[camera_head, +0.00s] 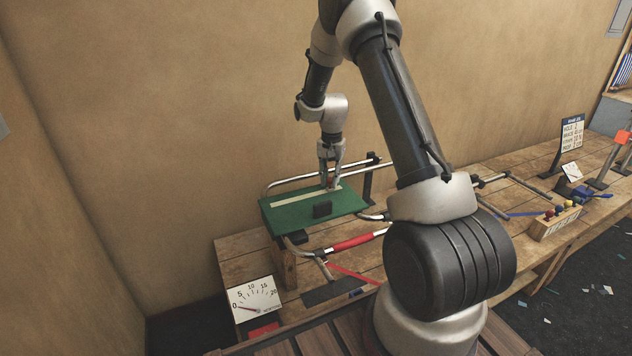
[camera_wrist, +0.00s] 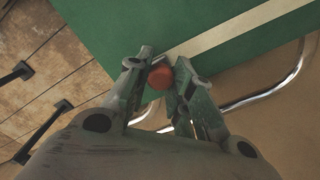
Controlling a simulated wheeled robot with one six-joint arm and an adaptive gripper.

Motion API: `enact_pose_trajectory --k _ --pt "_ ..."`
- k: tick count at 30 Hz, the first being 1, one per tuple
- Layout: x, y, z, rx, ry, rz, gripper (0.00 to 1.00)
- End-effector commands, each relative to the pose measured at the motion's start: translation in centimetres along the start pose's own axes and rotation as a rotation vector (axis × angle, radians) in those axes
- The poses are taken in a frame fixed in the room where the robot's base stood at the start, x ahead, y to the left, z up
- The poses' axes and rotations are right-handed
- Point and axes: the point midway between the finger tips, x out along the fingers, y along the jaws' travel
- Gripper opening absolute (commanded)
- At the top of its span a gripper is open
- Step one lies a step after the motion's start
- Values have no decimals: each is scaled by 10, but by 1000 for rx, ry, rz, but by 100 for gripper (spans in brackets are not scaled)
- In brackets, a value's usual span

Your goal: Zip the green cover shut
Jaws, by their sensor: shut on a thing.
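My gripper (camera_head: 331,186) points down at the right end of the strip. In the wrist view the green cover (camera_wrist: 120,22) fills the top. The pale strip (camera_wrist: 240,25) runs from the fingertips to the upper right. My gripper (camera_wrist: 160,62) is shut on a round orange-red piece (camera_wrist: 160,77) at the strip's end. The fingers partly hide this piece.
Bent metal tubes (camera_head: 300,178) run behind and beside the cover. A red-gripped bar (camera_head: 355,242) lies in front. A dial card (camera_head: 253,298) stands at the bench's front left. A wooden box with coloured knobs (camera_head: 556,224) and a sign (camera_head: 572,133) stand farther right.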

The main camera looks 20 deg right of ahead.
Motion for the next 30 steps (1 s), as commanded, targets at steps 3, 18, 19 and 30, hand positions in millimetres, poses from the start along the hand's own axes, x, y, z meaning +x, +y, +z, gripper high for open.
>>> enact_pose_trajectory --k 3,18,19,30 --pt "0 5 -5 1 0 0 0" --pt "0 6 -7 0 0 0 44" --pt "0 6 -6 0 0 0 47" --pt "-5 6 -7 0 1 -1 47"
